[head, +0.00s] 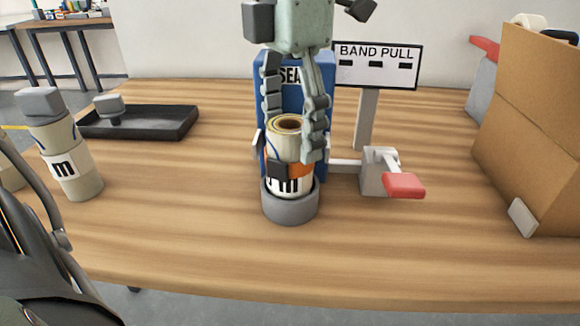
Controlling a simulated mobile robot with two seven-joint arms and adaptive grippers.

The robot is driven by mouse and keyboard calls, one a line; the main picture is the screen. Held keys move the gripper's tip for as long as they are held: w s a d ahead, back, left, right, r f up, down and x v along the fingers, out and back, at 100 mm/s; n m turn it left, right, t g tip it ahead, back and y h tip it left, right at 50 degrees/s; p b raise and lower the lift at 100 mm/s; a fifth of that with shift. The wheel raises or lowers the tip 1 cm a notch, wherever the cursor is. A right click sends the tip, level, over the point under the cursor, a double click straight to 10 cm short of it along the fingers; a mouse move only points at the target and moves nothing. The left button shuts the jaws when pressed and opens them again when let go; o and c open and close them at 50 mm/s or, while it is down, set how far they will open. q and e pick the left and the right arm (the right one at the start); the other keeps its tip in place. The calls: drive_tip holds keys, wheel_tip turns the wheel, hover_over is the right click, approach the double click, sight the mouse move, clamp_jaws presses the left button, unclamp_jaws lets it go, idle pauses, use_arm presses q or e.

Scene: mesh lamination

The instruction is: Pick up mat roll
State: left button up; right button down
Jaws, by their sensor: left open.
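A cream mat roll (289,143) stands upright in a round grey cup (290,208) at the middle of the table. The left finger's tip is hard to make out. My right gripper is not in view.
A blue panel (318,95) stands behind the cup. A "BAND PULL" sign (376,66) and a red-handled lever (403,186) are to its right. A cardboard box (530,120) is far right. Another grey-capped roll (75,176) and a black tray (160,119) are left. The front table is clear.

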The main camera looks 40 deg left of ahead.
sight(291, 162)
use_arm(q)
wheel_tip(291, 162, down, 6)
drive_tip(key=shift+r, duration=0.2)
drive_tip(key=c, duration=1.4)
